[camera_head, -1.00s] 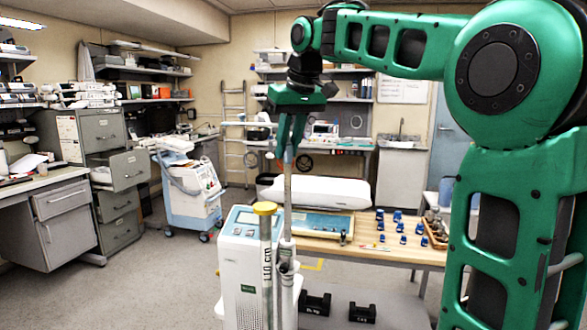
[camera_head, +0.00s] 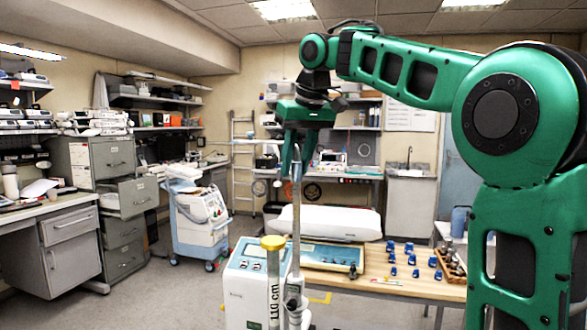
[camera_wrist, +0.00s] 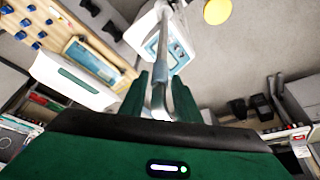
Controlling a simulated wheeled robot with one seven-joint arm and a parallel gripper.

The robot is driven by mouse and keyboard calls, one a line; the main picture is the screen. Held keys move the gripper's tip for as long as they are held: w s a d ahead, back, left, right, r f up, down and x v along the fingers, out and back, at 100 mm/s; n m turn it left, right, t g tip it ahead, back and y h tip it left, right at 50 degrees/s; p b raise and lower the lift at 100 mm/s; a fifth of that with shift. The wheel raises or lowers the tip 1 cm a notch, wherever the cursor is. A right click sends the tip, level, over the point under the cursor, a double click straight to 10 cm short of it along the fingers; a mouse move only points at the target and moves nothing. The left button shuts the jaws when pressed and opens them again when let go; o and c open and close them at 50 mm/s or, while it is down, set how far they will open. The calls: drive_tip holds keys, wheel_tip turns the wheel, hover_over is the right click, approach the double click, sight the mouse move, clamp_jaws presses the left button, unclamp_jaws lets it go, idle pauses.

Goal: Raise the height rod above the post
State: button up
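The slim grey height rod (camera_head: 296,215) stands upright on the white and blue pump unit (camera_head: 247,285). Its top end is between my gripper's fingers and shows higher in the picture than the yellow cap. The post (camera_head: 274,290), with a yellow cap and a "110 cm" label, stands just left of the rod. My gripper (camera_head: 298,168) points down over the rod top, its two green fingers apart on either side. In the wrist view, the rod (camera_wrist: 176,45) runs between the spread fingers (camera_wrist: 160,90), and the yellow cap (camera_wrist: 217,11) is at the top. Finger contact is unclear.
A wooden table (camera_head: 420,284) with several blue parts is at the right. A white padded box (camera_head: 325,222) and a blue panel device (camera_head: 330,256) lie behind the rod. A wheeled cart (camera_head: 200,228) stands back left. Space above my gripper looks clear.

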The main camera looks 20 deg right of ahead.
sight(297, 151)
drive_tip(key=shift+o, duration=0.3)
drive_tip(key=shift+s+r, duration=0.25)
drive_tip(key=shift+r, duration=0.15)
drive_tip(key=shift+r, duration=0.1)
drive_tip(key=shift+s+d+r, duration=0.1)
drive_tip(key=shift+s+r, duration=0.15)
drive_tip(key=shift+r, duration=0.25)
drive_tip(key=shift+s+r, duration=0.1)
drive_tip(key=shift+r, duration=0.5)
drive_tip(key=v, duration=0.7)
drive_tip(key=shift+r, duration=0.15)
